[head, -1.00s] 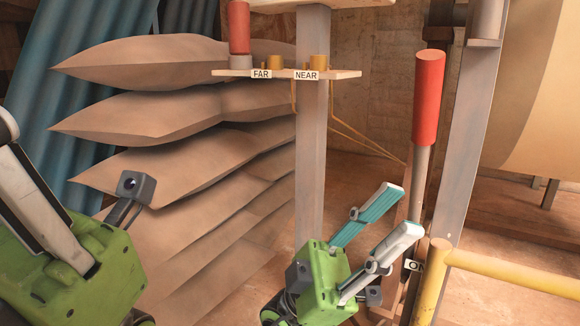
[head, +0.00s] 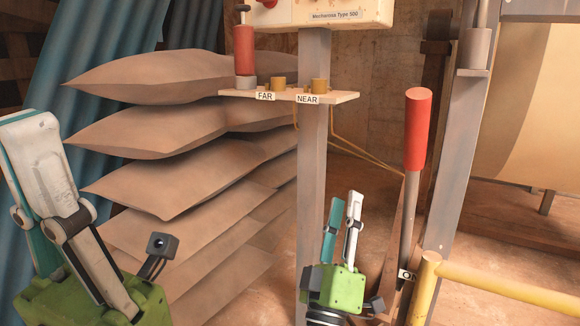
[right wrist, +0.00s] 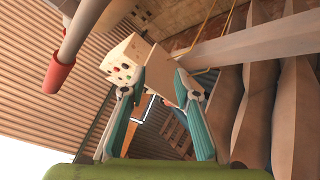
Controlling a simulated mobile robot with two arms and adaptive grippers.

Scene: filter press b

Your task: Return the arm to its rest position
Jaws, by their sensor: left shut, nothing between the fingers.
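My left gripper (head: 28,125) is at the far left of the head view, fingers pointing up, shut and empty. My right gripper (head: 344,200) is at lower centre with its fingers pointing up, in front of the post and left of the red-handled lever (head: 418,130), apart from it. The right wrist view shows its two teal fingers (right wrist: 160,82) spread apart, with nothing between them.
A shelf (head: 345,97) labelled FAR and NEAR sits on the post (head: 312,170); a red-handled piece (head: 244,50) stands at its FAR end. Stacked sacks (head: 150,135) fill the left. A yellow rail (head: 500,285) is at lower right. A control box (right wrist: 125,70) shows in the wrist view.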

